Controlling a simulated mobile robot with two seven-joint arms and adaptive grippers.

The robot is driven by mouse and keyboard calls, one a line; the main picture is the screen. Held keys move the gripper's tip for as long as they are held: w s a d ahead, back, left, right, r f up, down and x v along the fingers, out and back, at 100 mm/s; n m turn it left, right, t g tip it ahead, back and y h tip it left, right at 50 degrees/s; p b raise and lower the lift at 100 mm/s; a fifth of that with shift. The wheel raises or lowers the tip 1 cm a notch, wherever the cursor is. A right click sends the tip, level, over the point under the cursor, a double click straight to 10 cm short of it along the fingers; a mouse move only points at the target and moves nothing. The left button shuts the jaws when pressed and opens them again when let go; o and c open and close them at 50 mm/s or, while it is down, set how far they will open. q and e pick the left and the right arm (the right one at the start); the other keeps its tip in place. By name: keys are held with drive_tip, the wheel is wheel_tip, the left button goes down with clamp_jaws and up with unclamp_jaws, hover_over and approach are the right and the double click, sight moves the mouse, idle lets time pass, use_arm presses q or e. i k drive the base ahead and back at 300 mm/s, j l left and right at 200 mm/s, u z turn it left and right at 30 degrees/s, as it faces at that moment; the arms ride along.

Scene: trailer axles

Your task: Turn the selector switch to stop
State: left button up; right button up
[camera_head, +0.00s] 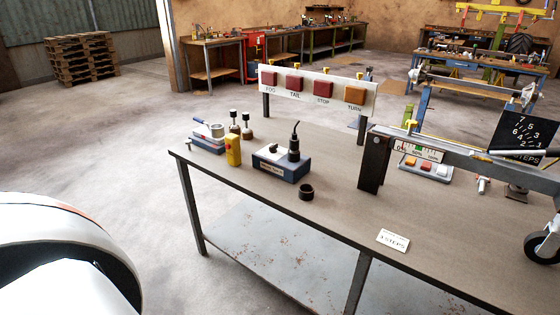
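A blue-grey box with a pale top (282,164) stands on the workbench, left of centre. A small black knob (274,148), which looks like the selector switch, sits on its top; its pointing direction is too small to read. A black plug with a short cable (294,147) stands upright beside the knob. Behind the box, a white board (310,89) carries lamps labelled FOG, TAIL, STOP (323,90) and TURN. None of the lamps clearly looks lit. Neither of my grippers is in view.
A black ring (306,192) lies in front of the box. A yellow block (233,150) and a small blue-based device (208,137) stand to its left. A dark post and grey beam (375,160) stand to the right. The bench front (330,215) is mostly clear.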

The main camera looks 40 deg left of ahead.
sight(272, 149)
drive_tip(key=j+z, duration=0.35)
drive_tip(key=j, duration=2.1)
drive_tip(key=k, duration=0.05)
